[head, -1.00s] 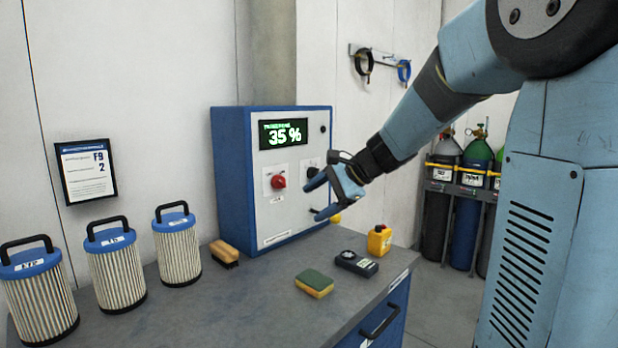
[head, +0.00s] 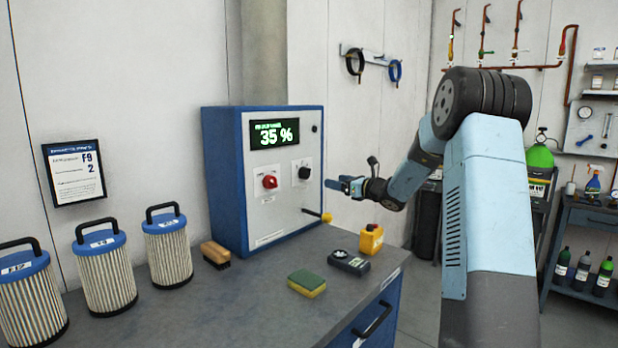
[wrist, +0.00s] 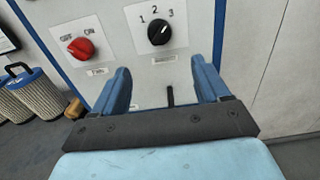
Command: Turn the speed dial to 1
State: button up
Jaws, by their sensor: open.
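The speed dial (head: 305,172) is a black knob on a white plate on the front of the blue and white control box (head: 222,180). In the wrist view the dial (wrist: 159,32) has marks 1, 2 and 3 above it, and its white pointer line leans up and right of the 2, toward the 3. My gripper (head: 330,183) is open and empty, to the right of the box front and apart from the dial. In the wrist view its two blue fingers (wrist: 160,84) point at the panel, below the dial.
A red OFF/ON switch (wrist: 80,48) sits left of the dial. A lever with a yellow knob (head: 327,217) sticks out low on the box. The display (head: 274,134) reads 35 %.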

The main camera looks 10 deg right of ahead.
aim_at(309, 175)
jog(key=x, duration=1.3)
jog(key=shift+w+a, duration=0.15)
jog(key=shift+a, duration=0.05)
jog(key=shift+c, duration=0.3)
jog(key=c, duration=0.9)
jog(key=shift+a, duration=0.2)
jog(key=shift+c, duration=0.4)
jog(key=shift+d, duration=0.15)
